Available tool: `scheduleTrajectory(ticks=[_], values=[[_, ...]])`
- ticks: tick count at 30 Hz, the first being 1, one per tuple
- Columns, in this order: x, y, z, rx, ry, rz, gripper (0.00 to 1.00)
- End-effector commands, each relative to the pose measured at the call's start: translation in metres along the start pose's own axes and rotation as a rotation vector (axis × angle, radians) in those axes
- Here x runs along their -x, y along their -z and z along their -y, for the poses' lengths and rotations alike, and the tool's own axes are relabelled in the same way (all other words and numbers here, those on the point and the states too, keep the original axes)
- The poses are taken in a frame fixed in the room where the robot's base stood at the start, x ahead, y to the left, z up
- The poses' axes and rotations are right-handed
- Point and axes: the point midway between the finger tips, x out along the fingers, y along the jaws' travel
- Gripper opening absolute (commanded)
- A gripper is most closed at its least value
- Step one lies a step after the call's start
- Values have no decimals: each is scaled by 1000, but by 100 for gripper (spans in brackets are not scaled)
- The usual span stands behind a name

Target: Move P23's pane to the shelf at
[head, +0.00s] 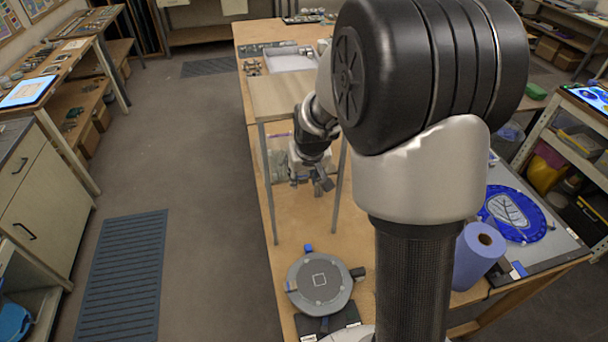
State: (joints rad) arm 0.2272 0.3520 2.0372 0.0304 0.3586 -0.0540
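My gripper (312,183) hangs low over the wooden bench (332,228), between the legs of a small raised wooden shelf (283,97). It is small and dark in this view, and I cannot tell whether its fingers are apart or hold anything. A round blue pane with a pale leaf design (515,214) lies on a flat grey board (560,247) at the right, far from my gripper. I see no readable label P23, so I cannot tell which pane is P23's. My arm's large dark joint hides much of the bench's middle and far right.
A round grey turntable (320,281) with blue and black clamps sits at the bench's near edge. A blue paper roll (477,258) stands beside the board. A white tray (290,62) lies behind the raised shelf. The floor at left is open, with a slatted mat (122,280).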

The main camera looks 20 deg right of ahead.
Motion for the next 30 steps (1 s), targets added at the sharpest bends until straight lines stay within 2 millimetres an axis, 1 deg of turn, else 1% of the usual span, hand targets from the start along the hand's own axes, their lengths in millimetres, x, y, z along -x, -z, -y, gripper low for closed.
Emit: scheduleTrajectory(ticks=[1,3,11,14,17,20,24,30], values=[[0,0,0,0,0,0,41],[0,0,0,0,0,0,45],[0,-1,0,0,0,2,45],[4,0,0,0,0,0,45],[17,1,0,0,0,-3,45],[36,1,0,0,0,-5,45],[68,2,0,0,0,-6,45],[103,1,0,0,0,-4,45]])
